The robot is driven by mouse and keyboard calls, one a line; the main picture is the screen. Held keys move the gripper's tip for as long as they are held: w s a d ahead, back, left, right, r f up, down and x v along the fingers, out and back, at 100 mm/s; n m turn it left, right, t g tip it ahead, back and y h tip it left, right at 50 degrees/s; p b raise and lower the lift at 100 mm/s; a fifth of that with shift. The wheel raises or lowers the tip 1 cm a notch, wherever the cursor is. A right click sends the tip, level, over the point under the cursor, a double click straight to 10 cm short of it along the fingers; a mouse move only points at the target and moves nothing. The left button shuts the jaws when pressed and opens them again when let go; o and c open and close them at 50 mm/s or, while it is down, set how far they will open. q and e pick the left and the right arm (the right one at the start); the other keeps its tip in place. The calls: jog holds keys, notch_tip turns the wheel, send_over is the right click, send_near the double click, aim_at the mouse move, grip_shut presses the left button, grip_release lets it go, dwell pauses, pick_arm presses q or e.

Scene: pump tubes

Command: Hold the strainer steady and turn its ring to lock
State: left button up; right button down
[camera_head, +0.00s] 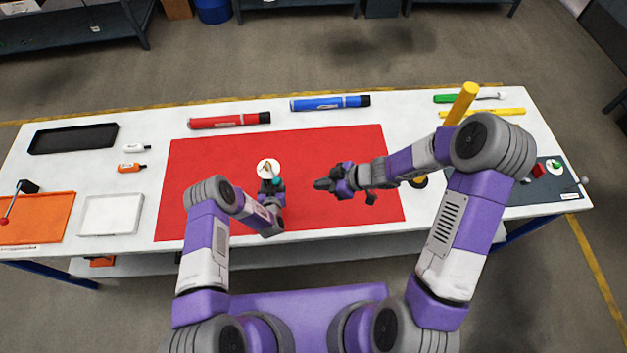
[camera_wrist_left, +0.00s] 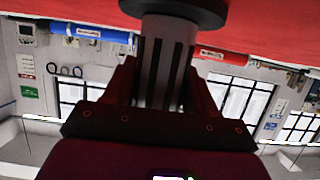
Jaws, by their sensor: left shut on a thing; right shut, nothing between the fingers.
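The strainer shows in the head view as a small round white top (camera_head: 268,166) over the red mat. Its body is largely hidden by my left gripper (camera_head: 271,186). In the left wrist view, a grey ribbed cylinder (camera_wrist_left: 165,55) with a wide dark disc (camera_wrist_left: 175,8) at its end lies between the fingers of my left gripper (camera_wrist_left: 160,90), which is shut on it. I cannot tell which part is the ring. My right gripper (camera_head: 325,184) is shut and empty, to the right of the strainer and apart from it, pointing left.
The red mat (camera_head: 340,150) is mostly clear. Behind it lie a red tube (camera_head: 225,121) and a blue tube (camera_head: 325,103).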

pick_arm(q)
jog(key=shift+s+a+f, duration=0.1)
jog(key=shift+a+f, duration=0.05)
jog(key=o, duration=1.3)
